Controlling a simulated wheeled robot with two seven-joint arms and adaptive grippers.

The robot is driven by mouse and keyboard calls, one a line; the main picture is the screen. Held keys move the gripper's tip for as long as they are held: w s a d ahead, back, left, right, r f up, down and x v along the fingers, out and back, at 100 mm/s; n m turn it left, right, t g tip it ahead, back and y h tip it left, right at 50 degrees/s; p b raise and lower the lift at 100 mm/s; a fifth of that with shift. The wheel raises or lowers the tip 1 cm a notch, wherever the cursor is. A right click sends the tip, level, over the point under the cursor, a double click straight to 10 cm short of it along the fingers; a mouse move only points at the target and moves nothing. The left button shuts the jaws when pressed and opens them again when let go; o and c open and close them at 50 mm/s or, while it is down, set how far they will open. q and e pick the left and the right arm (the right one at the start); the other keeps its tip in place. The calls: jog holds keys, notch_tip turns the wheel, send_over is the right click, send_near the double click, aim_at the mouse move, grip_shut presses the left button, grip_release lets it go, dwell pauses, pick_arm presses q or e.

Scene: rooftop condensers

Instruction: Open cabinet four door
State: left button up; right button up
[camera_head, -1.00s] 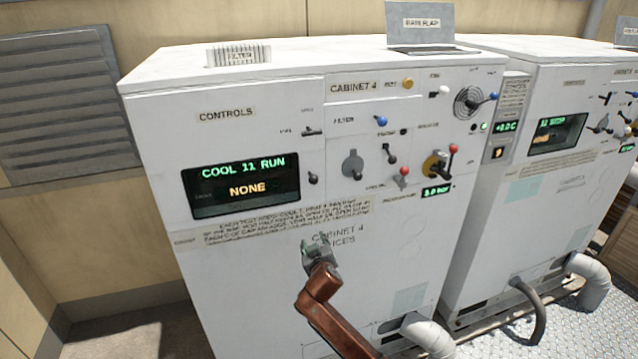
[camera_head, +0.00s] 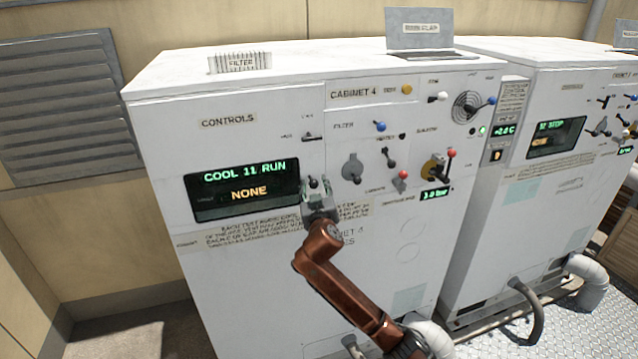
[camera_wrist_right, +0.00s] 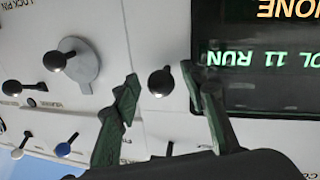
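Cabinet four (camera_head: 245,290) is a white box with a "CABINET 4" label (camera_head: 355,93). Its display (camera_head: 243,190) reads "COOL 11 RUN" and "NONE"; it also shows upside down in the right wrist view (camera_wrist_right: 260,85). A small black knob (camera_head: 313,183) sits just right of the display. My right gripper (camera_head: 318,192) is in front of the panel at this knob. In the right wrist view its green fingers (camera_wrist_right: 160,80) are apart, with the black knob (camera_wrist_right: 160,83) between them; contact cannot be told. The lower lettering is partly hidden by my right arm. My left gripper is not in view.
A grey round lever (camera_head: 352,168), red-tipped levers (camera_head: 450,155) and a blue-tipped lever (camera_head: 380,126) stick out right of the gripper. A second cabinet (camera_head: 530,210) stands on the right. Pipes (camera_head: 590,280) run low at the front right.

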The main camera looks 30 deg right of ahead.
jog(key=shift+w+d, duration=0.1)
jog(key=shift+w, duration=0.1)
jog(key=shift+c, duration=0.3)
grip_shut()
dwell(0.3)
